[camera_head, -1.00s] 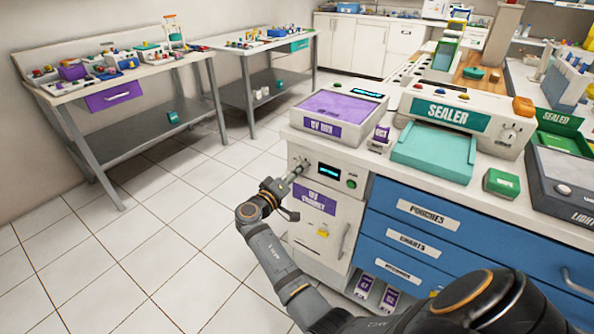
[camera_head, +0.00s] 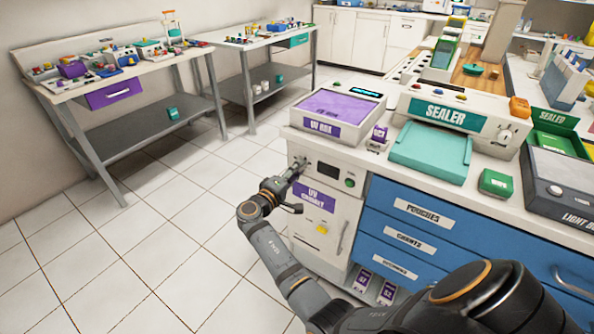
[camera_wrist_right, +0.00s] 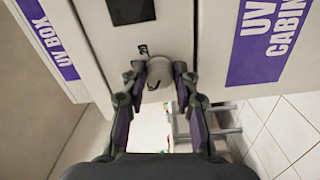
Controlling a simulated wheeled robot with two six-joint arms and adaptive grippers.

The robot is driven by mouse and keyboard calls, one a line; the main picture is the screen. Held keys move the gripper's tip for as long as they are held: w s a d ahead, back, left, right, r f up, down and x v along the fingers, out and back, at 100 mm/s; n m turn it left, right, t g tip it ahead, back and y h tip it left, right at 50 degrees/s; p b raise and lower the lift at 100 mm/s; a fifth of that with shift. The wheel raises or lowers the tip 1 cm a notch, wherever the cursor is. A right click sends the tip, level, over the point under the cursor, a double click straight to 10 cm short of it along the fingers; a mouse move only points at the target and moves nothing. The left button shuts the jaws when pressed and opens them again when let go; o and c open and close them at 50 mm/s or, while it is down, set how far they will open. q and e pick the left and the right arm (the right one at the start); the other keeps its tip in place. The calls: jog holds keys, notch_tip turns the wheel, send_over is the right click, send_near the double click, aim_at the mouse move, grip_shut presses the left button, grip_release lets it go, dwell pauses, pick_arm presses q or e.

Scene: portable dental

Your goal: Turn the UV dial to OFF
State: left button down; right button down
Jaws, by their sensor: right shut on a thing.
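The UV dial (camera_wrist_right: 158,76) is a small light-grey knob on the white front panel of the UV cabinet (camera_head: 298,222). My right gripper (camera_wrist_right: 161,84) is shut on the dial, with one dark finger on each side of it. In the head view my right gripper (camera_head: 296,171) reaches the panel from the left and mostly hides the dial. A small dark mark shows beside the dial in the wrist view. The cabinet's display (camera_head: 321,170) is dark, and a green button (camera_head: 349,183) sits to its right. My left gripper is not in view.
A UV box (camera_head: 341,104) with a purple top stands on the counter above the cabinet. The cabinet door handle (camera_head: 344,238) juts out below the panel. Blue drawers (camera_head: 412,225) are to the right. Open tiled floor lies to the left.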

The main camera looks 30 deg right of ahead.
jog(key=c, duration=1)
grip_release()
jog(key=shift+w, duration=0.1)
